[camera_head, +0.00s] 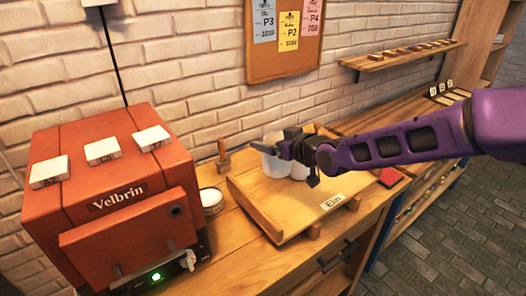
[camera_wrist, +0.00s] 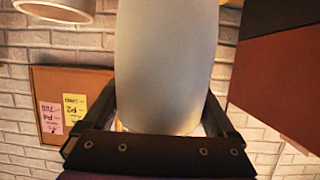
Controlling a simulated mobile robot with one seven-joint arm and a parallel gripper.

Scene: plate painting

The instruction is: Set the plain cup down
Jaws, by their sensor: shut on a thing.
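The plain cup (camera_wrist: 165,70) is pale and undecorated, and it fills the middle of the wrist view between my fingers. In the head view the pale cup (camera_head: 271,164) shows partly behind my gripper (camera_head: 280,150), over the wooden tray (camera_head: 262,213) with the "Elin" label. My gripper, also in the wrist view (camera_wrist: 165,125), is shut on the cup. Another pale cup shape (camera_head: 299,170) is just right of it, partly hidden by my gripper. I cannot tell whether the held cup touches the tray.
The red "Velbrin" kiln (camera_head: 115,200) stands at left, with white labelled blocks on top. A small white jar (camera_head: 211,200) and a wooden stamp-like tool (camera_head: 223,158) are between kiln and tray. A red item (camera_head: 390,177) lies right of the tray.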

